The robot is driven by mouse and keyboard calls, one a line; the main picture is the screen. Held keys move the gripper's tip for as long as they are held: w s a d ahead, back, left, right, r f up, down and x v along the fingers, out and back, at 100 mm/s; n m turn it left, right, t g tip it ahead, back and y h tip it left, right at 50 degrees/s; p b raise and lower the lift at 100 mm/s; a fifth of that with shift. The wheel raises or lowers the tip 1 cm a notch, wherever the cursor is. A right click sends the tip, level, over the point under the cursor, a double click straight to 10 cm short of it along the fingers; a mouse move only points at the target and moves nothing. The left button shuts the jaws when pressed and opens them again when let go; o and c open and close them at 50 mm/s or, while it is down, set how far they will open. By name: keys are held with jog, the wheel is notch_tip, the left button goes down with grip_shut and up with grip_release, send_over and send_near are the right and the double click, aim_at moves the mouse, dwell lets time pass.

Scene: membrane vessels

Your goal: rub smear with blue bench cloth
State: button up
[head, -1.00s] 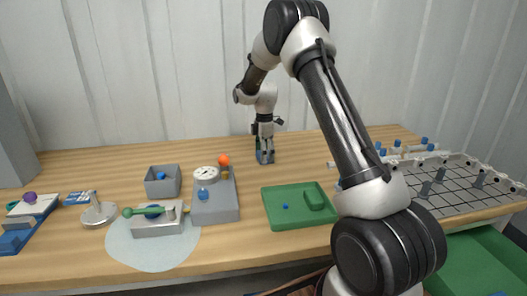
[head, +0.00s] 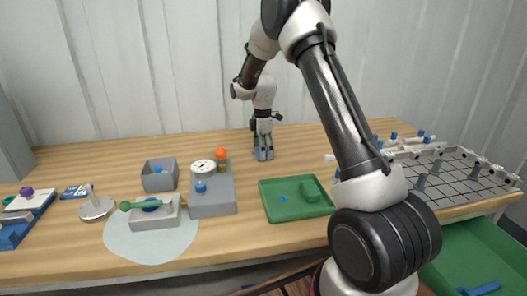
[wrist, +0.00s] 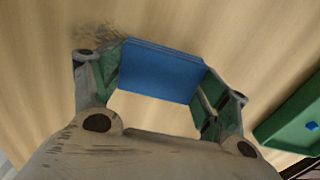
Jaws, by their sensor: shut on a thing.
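My gripper (head: 263,154) points down at the back middle of the wooden bench. In the wrist view it is shut on the blue bench cloth (wrist: 162,71), a flat blue block held between its two fingers. The cloth is at or just above the bench top; I cannot tell whether it touches. A dark grey smear (wrist: 98,36) lies on the wood just beyond the cloth's upper left corner. The smear is partly hidden by the left finger and does not show clearly in the head view.
A green tray (head: 270,212) with a small blue piece is in front of my gripper. A grey gauge block (head: 225,205) and a grey bin (head: 147,184) stand to the left. A grid rack (head: 465,186) stands at the right.

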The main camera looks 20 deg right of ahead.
jog(key=shift+w+d+r, duration=0.1)
jog(key=shift+w+d, duration=0.15)
jog(key=shift+w, duration=0.85)
jog(key=shift+w+d+f, duration=0.1)
jog(key=shift+w+d, duration=0.1)
jog(key=shift+w, duration=0.9)
jog(key=shift+w+d+r, duration=0.1)
jog(key=shift+w+d, duration=0.15)
jog(key=shift+w, duration=0.85)
jog(key=shift+w+d, duration=0.2)
jog(key=shift+w, duration=0.75)
jog(key=shift+w+d, duration=0.2)
jog(key=shift+w, duration=0.7)
jog(key=shift+r, duration=2.9)
jog(key=shift+r, duration=0.1)
notch_tip(320, 180, up, 3)
jog(key=shift+f, duration=0.15)
